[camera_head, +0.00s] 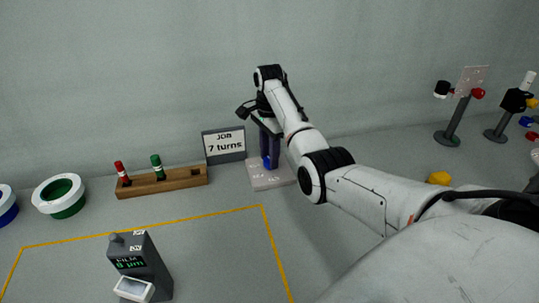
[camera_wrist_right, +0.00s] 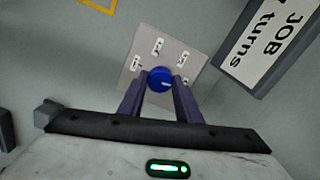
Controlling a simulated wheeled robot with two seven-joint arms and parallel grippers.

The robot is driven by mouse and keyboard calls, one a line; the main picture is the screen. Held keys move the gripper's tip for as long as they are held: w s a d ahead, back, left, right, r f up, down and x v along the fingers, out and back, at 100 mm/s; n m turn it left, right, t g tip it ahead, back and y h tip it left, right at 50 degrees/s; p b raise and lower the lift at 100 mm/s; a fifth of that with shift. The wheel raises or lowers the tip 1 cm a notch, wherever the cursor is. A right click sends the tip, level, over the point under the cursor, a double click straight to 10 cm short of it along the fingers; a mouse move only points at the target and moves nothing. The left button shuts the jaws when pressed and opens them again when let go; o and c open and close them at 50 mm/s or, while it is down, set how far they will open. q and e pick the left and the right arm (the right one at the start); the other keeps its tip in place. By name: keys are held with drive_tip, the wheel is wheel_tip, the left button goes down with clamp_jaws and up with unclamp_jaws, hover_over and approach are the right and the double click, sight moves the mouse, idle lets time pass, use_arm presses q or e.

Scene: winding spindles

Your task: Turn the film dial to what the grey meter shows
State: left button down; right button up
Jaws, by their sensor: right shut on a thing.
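The film dial is a blue knob (camera_wrist_right: 160,79) on a pale square plate (camera_wrist_right: 142,56) with several small labels, too small to read. It also shows in the head view, where the plate (camera_head: 262,181) lies by the back wall and the knob (camera_head: 267,163) is partly hidden. My right gripper (camera_head: 270,156) points down over it, its two dark fingers shut on the knob's sides. A small light mark shows on the knob in the wrist view. The grey meter (camera_head: 149,262) stands at the front left with green digits that look like 8 µm. My left gripper is out of view.
A sign (camera_head: 225,146) reading "JOB 7 turns" stands left of the dial. A wooden rack (camera_head: 188,182) holds a red and a green piece. A green-cored white ring (camera_head: 45,195) lies further left. Stands (camera_head: 455,120) rise at the right. A yellow outline (camera_head: 205,216) surrounds mostly bare table.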

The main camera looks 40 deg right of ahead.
drive_tip(key=shift+d+r+m, duration=0.15)
drive_tip(key=shift+m, duration=0.55)
drive_tip(key=shift+o, duration=0.2)
drive_tip(key=shift+c, duration=0.2)
drive_tip(key=o, duration=1.1)
wheel_tip(320, 180, up, 10)
drive_tip(key=shift+r, duration=0.1)
